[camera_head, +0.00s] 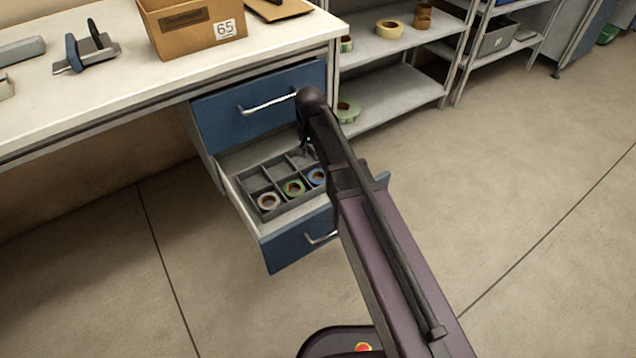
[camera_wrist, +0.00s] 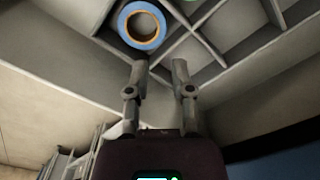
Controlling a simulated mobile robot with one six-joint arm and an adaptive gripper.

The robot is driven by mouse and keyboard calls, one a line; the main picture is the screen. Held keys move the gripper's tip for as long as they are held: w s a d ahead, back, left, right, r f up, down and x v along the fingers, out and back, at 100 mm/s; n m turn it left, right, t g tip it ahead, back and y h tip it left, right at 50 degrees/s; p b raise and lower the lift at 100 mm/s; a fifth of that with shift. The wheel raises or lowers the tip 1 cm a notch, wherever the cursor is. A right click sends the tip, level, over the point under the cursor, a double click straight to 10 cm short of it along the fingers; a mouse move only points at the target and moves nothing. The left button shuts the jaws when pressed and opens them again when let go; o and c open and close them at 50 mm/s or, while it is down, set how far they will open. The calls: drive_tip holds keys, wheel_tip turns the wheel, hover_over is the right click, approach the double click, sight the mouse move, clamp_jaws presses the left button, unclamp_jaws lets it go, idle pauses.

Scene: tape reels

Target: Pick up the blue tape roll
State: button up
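The blue tape roll (camera_wrist: 154,39) lies in a compartment of the grey divided tray inside the open lower drawer. In the head view the blue roll (camera_head: 314,178) is at the right end of the front row, partly hidden by my arm. In the wrist view it is near the top, beyond my left finger. My gripper (camera_wrist: 159,66) is open and empty, pointing toward the tray and apart from the roll. In the head view my gripper (camera_head: 305,143) is small and dark, over the back right part of the tray.
A green roll (camera_head: 287,187) and a whitish roll (camera_head: 262,202) share the front row of the tray (camera_head: 285,211). The closed blue upper drawer (camera_head: 225,112) and workbench top (camera_head: 100,105) stand behind and above. Shelves (camera_head: 400,100) with more rolls are on the right.

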sight(310, 175)
drive_tip(key=shift+f+b, duration=1.6)
drive_tip(key=shift+f, duration=0.3)
drive_tip(key=shift+f, duration=0.15)
drive_tip(key=shift+s+a+f+b, duration=0.15)
drive_tip(key=shift+f+b, duration=2.3)
drive_tip(key=shift+b, duration=0.15)
clamp_jaws()
